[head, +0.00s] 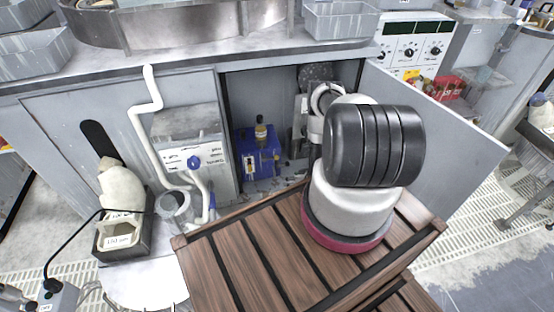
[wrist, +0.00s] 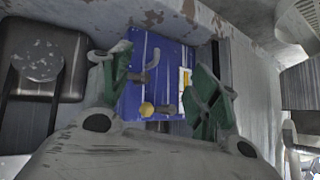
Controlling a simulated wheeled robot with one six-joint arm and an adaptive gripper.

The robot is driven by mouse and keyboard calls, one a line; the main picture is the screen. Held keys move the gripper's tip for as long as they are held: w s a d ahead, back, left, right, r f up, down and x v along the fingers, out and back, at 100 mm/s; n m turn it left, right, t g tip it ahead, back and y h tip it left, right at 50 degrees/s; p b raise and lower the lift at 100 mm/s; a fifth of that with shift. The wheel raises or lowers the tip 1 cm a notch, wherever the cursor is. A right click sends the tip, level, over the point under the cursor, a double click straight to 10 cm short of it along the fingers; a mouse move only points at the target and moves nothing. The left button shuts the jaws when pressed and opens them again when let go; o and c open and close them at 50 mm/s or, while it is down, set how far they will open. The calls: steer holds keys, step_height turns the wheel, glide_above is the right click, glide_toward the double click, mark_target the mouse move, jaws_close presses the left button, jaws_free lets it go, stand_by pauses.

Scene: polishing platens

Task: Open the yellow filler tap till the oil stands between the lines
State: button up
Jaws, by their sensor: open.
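A blue oil unit (head: 258,160) stands inside the open cabinet. In the head view a small yellow fitting (head: 260,131) stands on its top and a pale sight gauge (head: 249,164) is on its front. In the wrist view the blue unit (wrist: 168,80) lies beyond my gripper (wrist: 160,85), with a yellow knob (wrist: 147,109) between the fingers and apart from them. A bent grey pipe or lever is near it. The gauge (wrist: 185,78) shows beside the right finger; its oil level and lines are too small to read. My gripper is open and empty.
The cabinet door (head: 435,120) stands open at the right. A white pump box (head: 190,155) with a blue knob and white pipes is left of the opening. A wooden slatted platform (head: 235,265) lies in front. In the wrist view a dark box (wrist: 40,65) is at the left.

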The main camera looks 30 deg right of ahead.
mark_target(276, 159)
steer(key=w+r+t, duration=0.4)
steer(key=w+r, duration=0.2)
steer(key=shift+y, duration=0.3)
steer(key=x, duration=0.7)
steer(key=shift+a, duration=0.1)
